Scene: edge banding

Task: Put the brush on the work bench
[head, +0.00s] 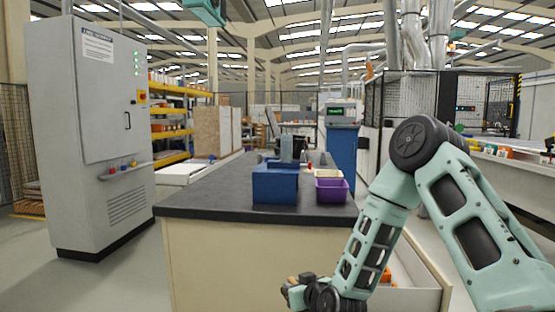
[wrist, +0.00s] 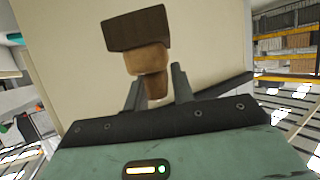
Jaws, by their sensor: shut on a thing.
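The brush (wrist: 148,55) shows in the wrist view as a dark brown block on a lighter wooden part. In the head view my gripper (head: 296,289) is low at the bottom, in front of the bench's cream front and below the top's level. A small brown-orange patch at it may be the brush, too small to be sure. The work bench (head: 215,198) has a dark top and stands straight ahead.
On the bench a blue bin (head: 275,186) and a purple bin (head: 331,190) stand right of the middle, with small items behind. The top's front left is clear. An open drawer (head: 412,270) sticks out at the right. A grey cabinet (head: 90,130) stands left.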

